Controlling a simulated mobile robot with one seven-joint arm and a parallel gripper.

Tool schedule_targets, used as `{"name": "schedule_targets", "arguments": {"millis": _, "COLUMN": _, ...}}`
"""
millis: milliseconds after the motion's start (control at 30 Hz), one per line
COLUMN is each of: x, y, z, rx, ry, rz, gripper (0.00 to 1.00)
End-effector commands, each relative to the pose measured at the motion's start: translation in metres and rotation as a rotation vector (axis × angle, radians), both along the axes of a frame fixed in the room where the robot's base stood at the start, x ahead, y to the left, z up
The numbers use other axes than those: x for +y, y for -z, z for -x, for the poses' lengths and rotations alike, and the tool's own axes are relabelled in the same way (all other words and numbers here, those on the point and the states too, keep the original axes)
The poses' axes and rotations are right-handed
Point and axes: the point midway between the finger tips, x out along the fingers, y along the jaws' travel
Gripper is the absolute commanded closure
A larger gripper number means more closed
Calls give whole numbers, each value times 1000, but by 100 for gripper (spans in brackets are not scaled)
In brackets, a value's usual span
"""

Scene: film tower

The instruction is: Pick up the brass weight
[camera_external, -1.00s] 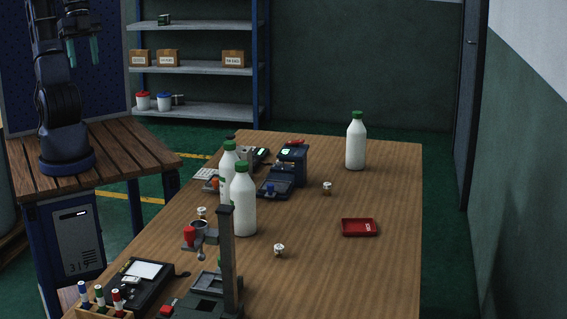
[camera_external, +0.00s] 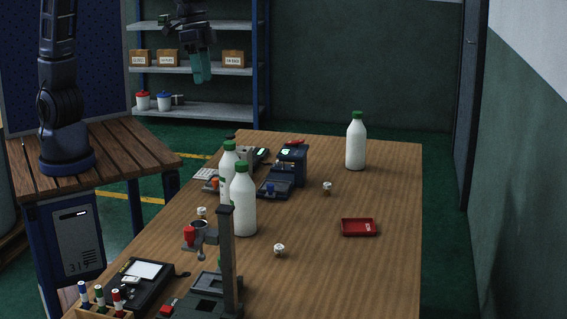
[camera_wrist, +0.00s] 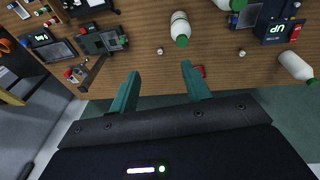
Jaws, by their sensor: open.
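I cannot single out a brass weight for certain. Three small pale-topped pieces stand on the table: one near the front middle (camera_external: 279,249), one farther back (camera_external: 327,187) and one left of the bottles (camera_external: 202,212). The back one looks slightly yellowish below its top. In the wrist view, small round pieces show above the fingers (camera_wrist: 160,51) and to the right (camera_wrist: 242,53). My gripper (camera_external: 202,80) is high, beyond the table's far left part, fingers pointing down. In the wrist view, its teal fingers (camera_wrist: 160,72) are spread and empty, well above the table.
Two white bottles (camera_external: 243,205) (camera_external: 228,165) stand mid-left, another (camera_external: 356,145) at the back right. A dark blue device (camera_external: 292,165) with a green display stands behind. A red tray (camera_external: 359,227) lies right. A dark post stand (camera_external: 226,260) rises at the front. The table's right side is largely clear.

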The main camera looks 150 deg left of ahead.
Motion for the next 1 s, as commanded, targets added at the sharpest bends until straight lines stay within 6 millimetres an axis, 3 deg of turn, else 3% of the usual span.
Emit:
{"name": "schedule_targets", "arguments": {"millis": 200, "x": 77, "y": 39, "z": -22, "rx": 32, "ry": -136, "rz": 25, "gripper": 52}}
{"name": "schedule_targets", "arguments": {"millis": 467, "x": 170, "y": 95, "z": -31, "rx": 67, "ry": -294, "rz": 51, "gripper": 52}}
{"name": "schedule_targets", "arguments": {"millis": 767, "x": 276, "y": 174, "z": -20, "rx": 107, "ry": -472, "rz": 79, "gripper": 52}}
{"name": "schedule_targets", "arguments": {"millis": 1000, "x": 354, "y": 246, "z": 7, "rx": 139, "ry": -608, "rz": 99, "gripper": 52}}
